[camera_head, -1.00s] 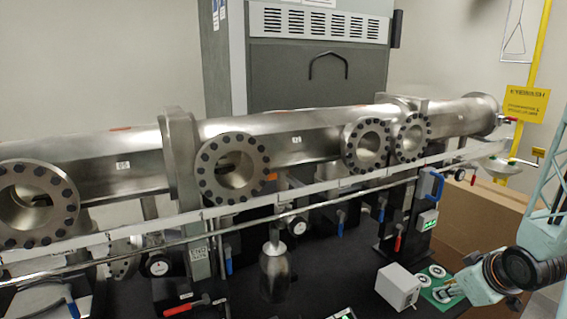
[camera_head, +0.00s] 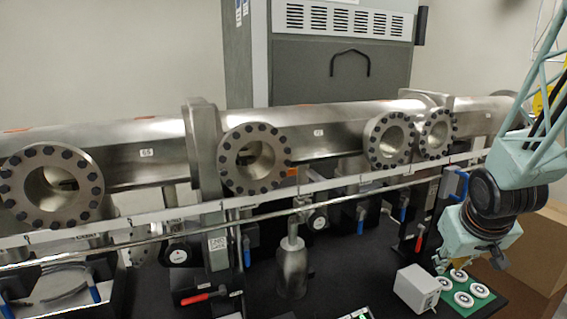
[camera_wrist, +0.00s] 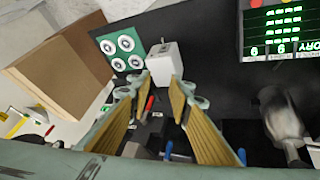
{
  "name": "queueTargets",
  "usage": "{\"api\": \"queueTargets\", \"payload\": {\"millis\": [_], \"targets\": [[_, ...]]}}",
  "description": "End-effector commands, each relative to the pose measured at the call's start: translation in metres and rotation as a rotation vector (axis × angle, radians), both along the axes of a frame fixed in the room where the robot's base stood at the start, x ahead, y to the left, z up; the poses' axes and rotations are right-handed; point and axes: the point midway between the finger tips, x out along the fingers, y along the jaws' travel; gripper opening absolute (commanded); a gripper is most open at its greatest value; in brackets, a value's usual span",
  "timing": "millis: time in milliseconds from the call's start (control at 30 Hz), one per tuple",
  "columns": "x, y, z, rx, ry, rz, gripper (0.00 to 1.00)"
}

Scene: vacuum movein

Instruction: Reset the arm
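My gripper (camera_head: 456,268) is at the right in the head view, pointing down above a green board (camera_head: 496,303) with several white ring-shaped discs (camera_head: 478,290). In the wrist view, the two gold-padded fingers of my gripper (camera_wrist: 156,90) stand apart with nothing held between them. The white box (camera_head: 416,289) stands beside the green board, and it shows just beyond the fingertips in the wrist view (camera_wrist: 165,62). The tips are partly hard to make out in the head view.
A long steel vacuum tube (camera_head: 345,128) with round bolted flanges (camera_head: 252,159) runs across the view. A thin rail (camera_head: 330,196) passes in front of it. A grey cabinet (camera_head: 342,82) stands behind. A cardboard box (camera_wrist: 55,75) is beside the black table.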

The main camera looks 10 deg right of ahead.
Motion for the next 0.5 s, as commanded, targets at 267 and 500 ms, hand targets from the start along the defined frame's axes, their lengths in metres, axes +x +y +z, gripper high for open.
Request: {"api": "queueTargets", "payload": {"millis": [267,500], "targets": [[-0.011,0.051,0.031,0.060,0.001,-0.072,0.19],[-0.027,0.095,0.054,0.113,0.008,-0.105,0.19]]}}
